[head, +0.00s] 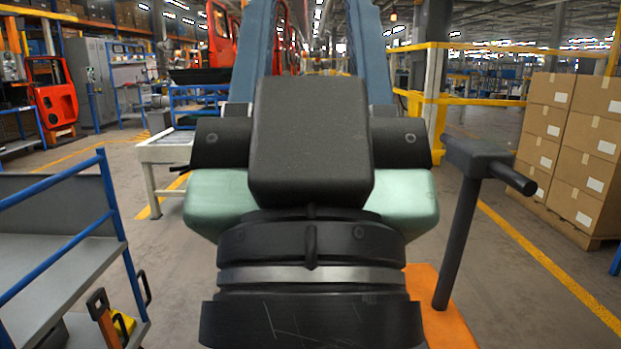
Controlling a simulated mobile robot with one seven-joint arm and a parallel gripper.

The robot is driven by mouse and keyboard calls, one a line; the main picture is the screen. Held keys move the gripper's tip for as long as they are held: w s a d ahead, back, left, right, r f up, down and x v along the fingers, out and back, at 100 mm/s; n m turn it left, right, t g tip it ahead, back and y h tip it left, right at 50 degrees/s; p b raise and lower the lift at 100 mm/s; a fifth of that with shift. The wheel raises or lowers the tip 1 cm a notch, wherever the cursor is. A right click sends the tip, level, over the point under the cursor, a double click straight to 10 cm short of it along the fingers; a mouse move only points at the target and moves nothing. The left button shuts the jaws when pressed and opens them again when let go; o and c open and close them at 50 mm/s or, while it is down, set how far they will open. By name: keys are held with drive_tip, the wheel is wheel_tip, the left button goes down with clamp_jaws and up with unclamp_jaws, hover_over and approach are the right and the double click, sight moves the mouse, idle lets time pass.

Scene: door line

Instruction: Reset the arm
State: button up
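My own arm fills the middle of the head view. Its dark, blocky link and round black joints stand close to the camera, with pale green parts on both sides and a metal ring low down. The fingers of my gripper are not in view, so I cannot tell whether they are open or shut or hold anything. The arm hides much of what lies straight ahead.
A shelf cart with blue rails (62,225) stands close on the left. Stacked cardboard boxes (572,150) stand on the right. A white-framed table (165,152) and yellow barriers (470,100) are farther back. Bare floor (515,290) shows at right, with a yellow line.

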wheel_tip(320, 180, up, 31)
drive_tip(key=p, duration=2.8)
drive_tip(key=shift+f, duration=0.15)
